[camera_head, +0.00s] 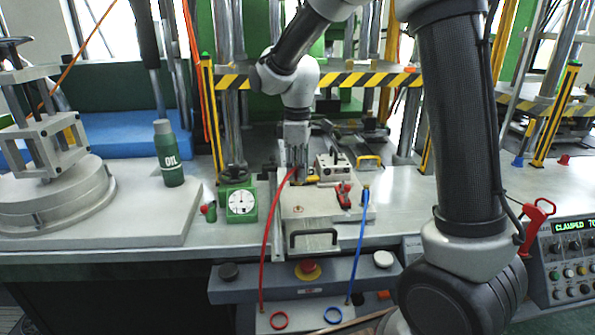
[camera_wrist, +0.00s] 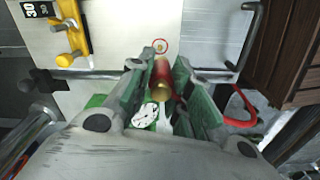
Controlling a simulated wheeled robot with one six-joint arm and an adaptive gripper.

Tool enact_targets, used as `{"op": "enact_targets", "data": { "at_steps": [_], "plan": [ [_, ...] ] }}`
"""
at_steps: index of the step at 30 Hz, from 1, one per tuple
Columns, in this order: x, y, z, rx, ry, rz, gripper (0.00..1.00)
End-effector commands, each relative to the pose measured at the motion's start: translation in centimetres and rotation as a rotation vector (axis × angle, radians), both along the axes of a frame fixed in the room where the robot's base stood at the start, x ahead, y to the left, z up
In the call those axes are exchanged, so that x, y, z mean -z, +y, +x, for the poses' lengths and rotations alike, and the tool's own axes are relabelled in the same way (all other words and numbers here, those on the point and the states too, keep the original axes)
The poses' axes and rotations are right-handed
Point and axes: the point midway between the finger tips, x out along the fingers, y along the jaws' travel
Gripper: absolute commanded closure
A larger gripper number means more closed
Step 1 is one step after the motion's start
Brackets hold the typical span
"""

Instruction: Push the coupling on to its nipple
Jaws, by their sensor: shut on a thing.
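My gripper (camera_head: 297,172) is shut on the red coupling (camera_wrist: 161,78), which has brass-coloured ends and sits between the green finger pads in the wrist view. A red hose (camera_head: 266,240) runs from the gripper down to the front of the bench. The nipple (camera_wrist: 160,46) is a small brass spot inside a red ring on the pale mould plate (camera_head: 327,207), just beyond the coupling's far end in the wrist view. The coupling appears apart from it, though the gap's depth is hard to judge. In the head view the fingers hide most of the coupling.
A blue hose (camera_head: 358,245) stands at the plate's right side. A red toggle clamp (camera_head: 343,195) and a black handle (camera_head: 314,238) are on the mould. A green dial gauge (camera_head: 241,203) and an oil bottle (camera_head: 168,155) stand left. A control panel (camera_head: 570,262) is at right.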

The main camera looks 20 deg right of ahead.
Motion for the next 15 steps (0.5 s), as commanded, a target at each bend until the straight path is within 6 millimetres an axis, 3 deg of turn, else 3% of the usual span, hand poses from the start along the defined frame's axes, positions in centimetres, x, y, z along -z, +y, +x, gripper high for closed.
{"op": "enact_targets", "data": {
  "at_steps": [15],
  "plan": [
    [0.68, -0.03, -0.05, -0.001, 0.002, 0.000, 1.00]
  ]
}}
